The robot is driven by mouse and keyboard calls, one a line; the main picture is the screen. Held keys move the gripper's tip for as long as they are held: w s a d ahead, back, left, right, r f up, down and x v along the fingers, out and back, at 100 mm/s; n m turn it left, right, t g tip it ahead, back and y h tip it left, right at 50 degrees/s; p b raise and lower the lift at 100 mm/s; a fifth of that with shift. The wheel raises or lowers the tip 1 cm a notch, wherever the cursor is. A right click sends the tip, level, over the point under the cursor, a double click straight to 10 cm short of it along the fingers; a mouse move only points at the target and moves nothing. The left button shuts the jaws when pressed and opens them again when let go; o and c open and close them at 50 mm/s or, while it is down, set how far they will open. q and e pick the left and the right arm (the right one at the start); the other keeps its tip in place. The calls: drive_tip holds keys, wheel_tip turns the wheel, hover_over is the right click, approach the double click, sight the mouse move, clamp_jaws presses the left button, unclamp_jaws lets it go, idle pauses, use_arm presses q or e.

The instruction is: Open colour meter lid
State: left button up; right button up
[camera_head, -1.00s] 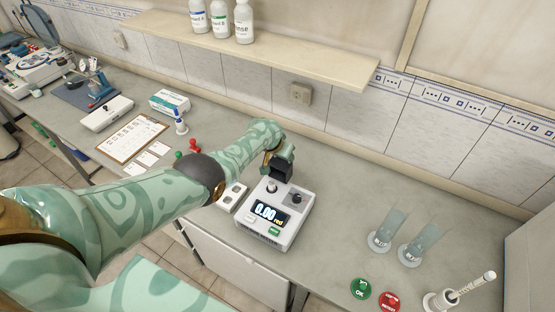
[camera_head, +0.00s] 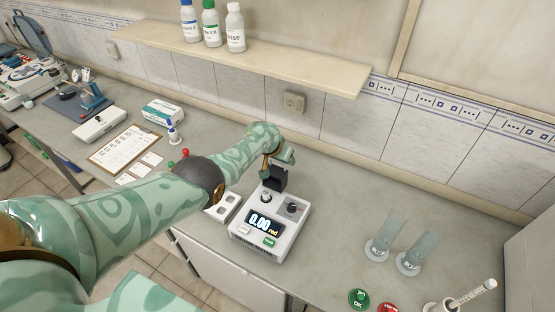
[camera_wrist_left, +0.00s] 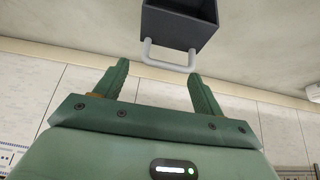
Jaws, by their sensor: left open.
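In the left wrist view the lid (camera_wrist_left: 180,22) is a dark box shape with a pale grey loop handle (camera_wrist_left: 168,62). My left gripper (camera_head: 268,168) is just above and beside the raised lid. Its two fingers (camera_wrist_left: 154,82) are apart and empty, with the handle beyond their tips. My right gripper is out of view.
A white holder (camera_head: 222,207) sits left of the meter. Two glass beakers (camera_head: 398,250), a green disc (camera_head: 360,299) and a red disc (camera_head: 387,308) are to the right. A shelf with bottles (camera_head: 211,25) hangs above.

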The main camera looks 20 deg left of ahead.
sight(274, 174)
use_arm(q)
drive_tip(key=shift+f, duration=0.15)
drive_tip(key=shift+s+a+p, duration=0.1)
drive_tip(key=shift+s+p, duration=0.15)
drive_tip(key=shift+p, duration=0.05)
drive_tip(key=p+v, duration=1.1)
drive_tip(key=v, duration=0.5)
drive_tip(key=shift+w+r, duration=0.2)
drive_tip(key=shift+w, duration=0.05)
